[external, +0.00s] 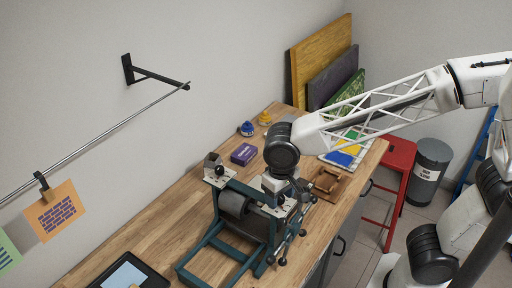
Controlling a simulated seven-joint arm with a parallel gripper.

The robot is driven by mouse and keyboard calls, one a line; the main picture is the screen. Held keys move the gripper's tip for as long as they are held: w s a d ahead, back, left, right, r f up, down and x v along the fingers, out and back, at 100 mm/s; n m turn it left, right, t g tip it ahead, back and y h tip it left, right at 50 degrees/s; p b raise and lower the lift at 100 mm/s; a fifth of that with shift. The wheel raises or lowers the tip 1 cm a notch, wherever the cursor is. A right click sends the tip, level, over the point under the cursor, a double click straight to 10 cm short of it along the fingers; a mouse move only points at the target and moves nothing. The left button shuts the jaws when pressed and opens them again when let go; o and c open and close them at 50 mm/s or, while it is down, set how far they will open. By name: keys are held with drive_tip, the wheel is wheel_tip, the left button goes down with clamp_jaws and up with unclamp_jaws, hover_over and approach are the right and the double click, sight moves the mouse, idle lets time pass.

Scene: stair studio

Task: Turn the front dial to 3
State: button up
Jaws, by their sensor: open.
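A teal-framed press (213,245) with a dark grey roller (235,203) stands on the wooden bench. On its far end is a back dial with a black knob (219,171) on a pale plate. The front dial (283,203) is on the press's near end, mostly hidden under my gripper; its number cannot be read. My gripper (284,195) is open and points down just over the front dial. I cannot tell whether its fingers are around the knob or touching it.
A spoked hand wheel (284,246) sticks out at the press's near side. A brown wooden piece (326,181), a purple box (244,154) and a black-rimmed tray (130,273) lie on the bench. A red stool (398,155) and grey bin (431,165) stand beyond its edge.

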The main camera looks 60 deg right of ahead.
drive_tip(key=shift+r, duration=3.95)
drive_tip(key=s+d+f+n+t, duration=0.1)
drive_tip(key=s+d+f, duration=0.2)
drive_tip(key=s+d, duration=0.5)
drive_tip(key=s+d+f+n+t, duration=0.1)
drive_tip(key=s+d+f, duration=0.3)
drive_tip(key=s+d, duration=0.4)
drive_tip(key=d, duration=0.6)
drive_tip(key=shift+s+d+f+n+t, duration=0.2)
drive_tip(key=shift+f+n+t, duration=0.1)
drive_tip(key=shift+n, duration=0.1)
